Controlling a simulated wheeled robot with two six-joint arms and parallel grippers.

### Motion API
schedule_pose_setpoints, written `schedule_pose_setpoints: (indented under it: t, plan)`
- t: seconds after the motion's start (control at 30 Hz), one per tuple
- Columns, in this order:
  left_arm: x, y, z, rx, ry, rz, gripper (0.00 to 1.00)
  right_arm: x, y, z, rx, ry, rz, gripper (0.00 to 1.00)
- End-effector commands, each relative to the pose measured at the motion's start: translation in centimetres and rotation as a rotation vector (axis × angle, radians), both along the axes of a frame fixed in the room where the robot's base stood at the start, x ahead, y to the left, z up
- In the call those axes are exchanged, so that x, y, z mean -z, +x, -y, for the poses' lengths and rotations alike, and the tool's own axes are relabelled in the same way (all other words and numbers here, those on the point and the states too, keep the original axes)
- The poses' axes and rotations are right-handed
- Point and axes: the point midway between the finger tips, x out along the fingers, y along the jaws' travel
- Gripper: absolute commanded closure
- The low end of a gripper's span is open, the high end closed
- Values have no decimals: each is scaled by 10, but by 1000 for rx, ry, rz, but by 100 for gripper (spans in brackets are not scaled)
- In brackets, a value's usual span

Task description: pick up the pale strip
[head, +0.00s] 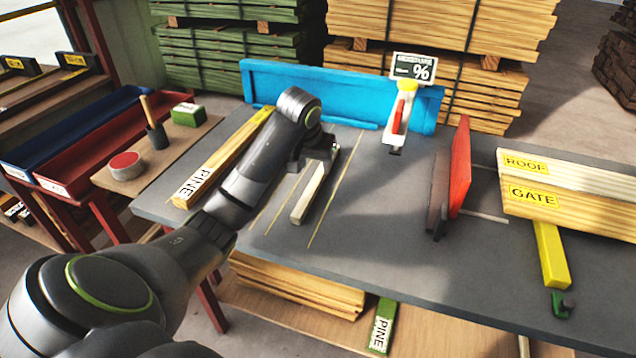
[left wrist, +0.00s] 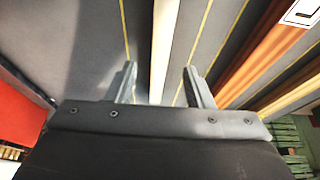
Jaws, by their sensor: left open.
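The pale strip (head: 311,194) lies on the grey bench top (head: 370,240), between thin yellow lines. Its far end is hidden under my left gripper in the head view. My left gripper (head: 318,160) is over that far part of the strip, with its jaws open. In the left wrist view the strip (left wrist: 164,45) runs down between the two spread fingers of the gripper (left wrist: 160,72), with a gap on each side. I cannot tell how high the fingertips are above the bench. My right gripper is not in view.
A board labelled PINE (head: 225,155) lies left of the strip. A blue trough (head: 340,92) and a percent-sign stand (head: 397,125) are behind. An upright red panel (head: 460,165) and ROOF and GATE boards (head: 575,205) are at right. The bench between strip and panel is clear.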

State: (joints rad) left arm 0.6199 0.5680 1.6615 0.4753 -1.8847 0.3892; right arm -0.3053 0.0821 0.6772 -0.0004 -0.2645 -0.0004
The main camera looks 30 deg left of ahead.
Motion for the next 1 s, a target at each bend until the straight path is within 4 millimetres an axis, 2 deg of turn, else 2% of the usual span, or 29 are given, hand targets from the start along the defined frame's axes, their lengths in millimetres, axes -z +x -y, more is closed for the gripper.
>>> schedule_pose_setpoints:
  t: [0.17, 0.43, 0.73, 1.0]
  plan:
    - [12, 5, -1, 1, -3, -2, 53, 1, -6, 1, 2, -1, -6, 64]
    - [47, 19, -5, 0, -1, -2, 53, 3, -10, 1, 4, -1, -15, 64]
    - [52, 22, -6, 1, 1, 1, 53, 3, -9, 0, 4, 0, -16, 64]
    - [52, 22, -6, 1, 1, 1, 87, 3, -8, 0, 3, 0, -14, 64]
